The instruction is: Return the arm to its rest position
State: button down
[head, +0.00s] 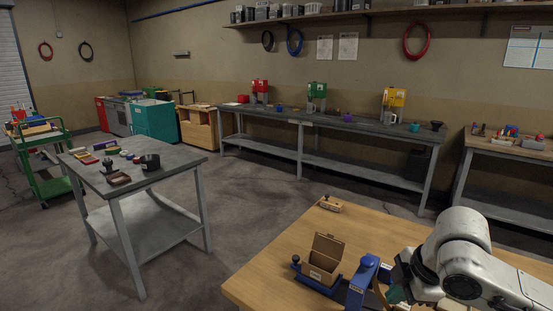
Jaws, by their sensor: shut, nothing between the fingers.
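My arm (468,262), white and grey, reaches in from the lower right over the near wooden table (262,270). My gripper (398,281) is the dark end at its left, low over the table and beside a blue upright piece (362,282). It is shut, with nothing held. Its fingertips are small and partly hidden.
An open brown box (325,259) sits in a blue holder (306,280) left of my gripper. A small wooden block (330,204) lies at the table's back edge. A grey worktable (185,154) and a green cart (45,178) stand left. The floor between is clear.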

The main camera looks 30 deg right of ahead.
jog(key=w+a+r+m+t+y, duration=0.25)
jog(key=w+a, duration=0.35)
jog(key=a, duration=0.3)
jog(key=w+a+r+m+t+y, duration=0.1)
jog(key=w+a+r+t, duration=0.25)
jog(key=w+a, duration=0.4)
jog(key=s+a+f+m+g, duration=0.2)
jog(key=s+a+f+m, duration=0.1)
jog(key=s+f, duration=0.5)
jog(key=s+a+f+m+g, duration=0.35)
jog(key=s+f, duration=0.25)
jog(key=f, duration=0.4)
jog(key=s+d+f+m+g+h, duration=0.1)
jog(key=s+f, duration=0.3)
jog(key=s, duration=0.4)
jog(key=s+d+f+m+g+h, duration=0.1)
jog(key=s+d+f+g+h, duration=0.1)
jog(key=s, duration=0.7)
notch_tip(320, 180, down, 3)
jog(key=shift+d+r+g+h, duration=0.1)
jog(key=shift+d+g+h, duration=0.3)
jog(key=shift+d, duration=0.85)
